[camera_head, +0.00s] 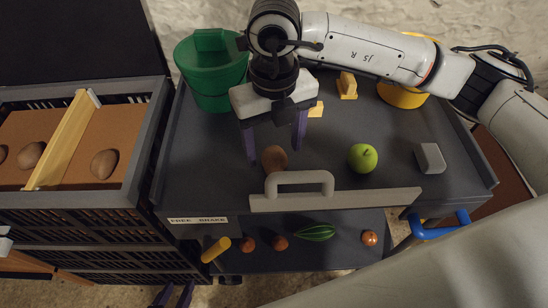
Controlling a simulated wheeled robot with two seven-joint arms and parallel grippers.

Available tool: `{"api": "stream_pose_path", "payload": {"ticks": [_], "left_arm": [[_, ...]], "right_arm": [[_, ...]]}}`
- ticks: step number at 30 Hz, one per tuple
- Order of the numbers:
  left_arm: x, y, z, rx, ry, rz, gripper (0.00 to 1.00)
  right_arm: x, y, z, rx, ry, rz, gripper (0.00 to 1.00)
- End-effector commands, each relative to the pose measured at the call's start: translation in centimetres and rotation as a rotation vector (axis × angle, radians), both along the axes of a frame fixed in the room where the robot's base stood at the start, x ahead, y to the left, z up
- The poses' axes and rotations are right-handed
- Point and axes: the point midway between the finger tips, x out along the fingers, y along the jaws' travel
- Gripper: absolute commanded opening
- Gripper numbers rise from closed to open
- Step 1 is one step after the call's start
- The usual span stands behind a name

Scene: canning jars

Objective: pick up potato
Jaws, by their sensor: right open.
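A brown potato (274,160) lies on the dark cart top (210,160), just behind the grey front handle. My right gripper (275,150) comes down from above with its two purple fingers apart. The fingertips are on either side of the potato, and I cannot tell if they touch it. More brown potato-like objects lie in the crate at left, one at its right (104,164) and one further left (29,155).
On the cart top are a green bucket (211,75), a green apple (362,158), a grey block (430,158), yellow pieces (347,86) and a yellow container (402,97). The grey handle (340,199) edges the front. A lower shelf holds round orange-brown items and a striped green vegetable (315,233).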

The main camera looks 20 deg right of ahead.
Motion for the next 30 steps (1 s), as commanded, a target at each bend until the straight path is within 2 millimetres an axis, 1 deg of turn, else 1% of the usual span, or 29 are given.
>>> {"api": "stream_pose_path", "payload": {"ticks": [1, 3, 6, 9, 14, 15, 20, 21, 30], "left_arm": [[-0.1, 0.0, 0.1, 0.0, 0.003, 0.0, 0.31], [-0.2, 0.1, 0.0, 0.001, 0.006, 0.002, 0.31], [-0.2, 0.1, -0.1, 0.001, 0.006, 0.003, 0.31], [-0.1, 0.2, 0.0, 0.0, 0.005, 0.003, 0.31], [-0.1, 0.2, 0.0, 0.002, 0.004, 0.005, 0.31], [-0.1, 0.2, 0.0, 0.001, 0.003, 0.005, 0.31], [-0.1, 0.2, 0.0, 0.001, 0.002, 0.005, 0.31], [0.0, 0.2, 0.1, 0.001, 0.001, 0.005, 0.31], [0.0, 0.3, 0.2, 0.002, -0.001, 0.005, 0.31]], "right_arm": [[-0.1, -0.3, -0.9, -0.003, 0.006, -0.002, 0.64], [0.0, -0.3, -1.9, -0.001, 0.004, 0.0, 0.64], [0.0, -0.3, -3.0, 0.001, 0.003, 0.0, 0.64], [0.0, -0.3, -3.4, 0.0, 0.001, 0.0, 0.64], [0.0, -0.2, -3.4, 0.0, 0.0, 0.001, 0.64], [0.0, -0.2, -3.4, 0.0, 0.001, 0.001, 0.62], [0.0, -0.2, -3.3, 0.001, 0.001, 0.001, 0.35], [0.0, -0.2, -3.3, 0.001, 0.001, 0.001, 0.34], [0.1, -0.2, -3.2, 0.001, -0.001, 0.001, 0.34]]}}
